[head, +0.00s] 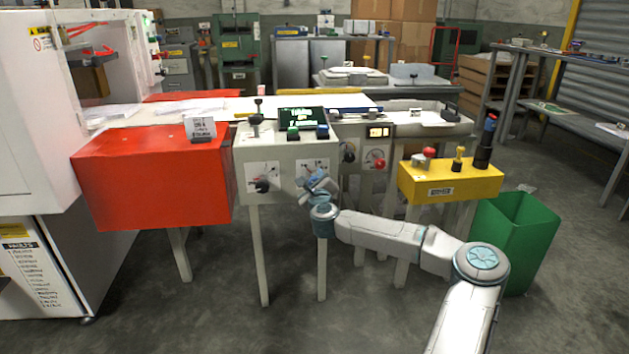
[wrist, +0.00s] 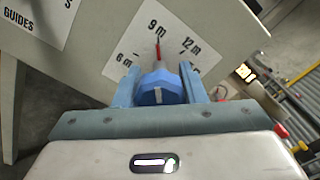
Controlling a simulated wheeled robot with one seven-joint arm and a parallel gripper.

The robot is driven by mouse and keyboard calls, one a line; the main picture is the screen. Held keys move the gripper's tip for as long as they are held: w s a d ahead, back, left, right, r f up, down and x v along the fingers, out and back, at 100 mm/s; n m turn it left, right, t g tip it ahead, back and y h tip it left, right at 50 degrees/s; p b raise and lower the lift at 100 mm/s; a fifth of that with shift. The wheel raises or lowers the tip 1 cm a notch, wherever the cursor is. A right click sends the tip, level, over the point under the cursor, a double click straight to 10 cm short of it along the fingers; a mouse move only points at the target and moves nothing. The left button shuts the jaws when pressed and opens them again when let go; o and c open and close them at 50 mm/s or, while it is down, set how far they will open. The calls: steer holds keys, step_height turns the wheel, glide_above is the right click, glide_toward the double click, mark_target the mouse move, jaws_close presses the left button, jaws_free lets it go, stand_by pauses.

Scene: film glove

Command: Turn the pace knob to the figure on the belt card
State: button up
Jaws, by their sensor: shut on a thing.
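The blue pace knob (wrist: 160,88) sits on a white dial plate (wrist: 122,62) marked 6 m, 9 m and 12 m, with another mark cut off at the right. Its red pointer points close to the 9 m mark, just at its right side. My gripper (wrist: 159,74) is shut on the knob, one finger on each side. In the head view my gripper (head: 318,184) is at the front of the grey control box (head: 287,158) and hides most of the knob. A small white card (head: 200,128) stands on the red box; its print is too small to read.
The red box (head: 150,185) is left of the control box. A black knob (head: 262,186) is on the left dial plate. A yellow box (head: 450,184) and green bin (head: 516,240) stand right. The floor in front is clear.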

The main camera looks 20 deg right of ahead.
steer(key=n+p, duration=0.1)
steer(key=n, duration=0.4)
steer(key=shift+r+n, duration=0.1)
steer(key=shift+n, duration=0.2)
steer(key=n, duration=0.5)
steer(key=shift+n, duration=0.3)
stand_by(0.3)
steer(key=o, duration=1)
steer(key=p+v, duration=0.3)
steer(key=v, duration=1)
steer(key=shift+s+a, duration=0.1)
steer(key=shift+s, duration=0.3)
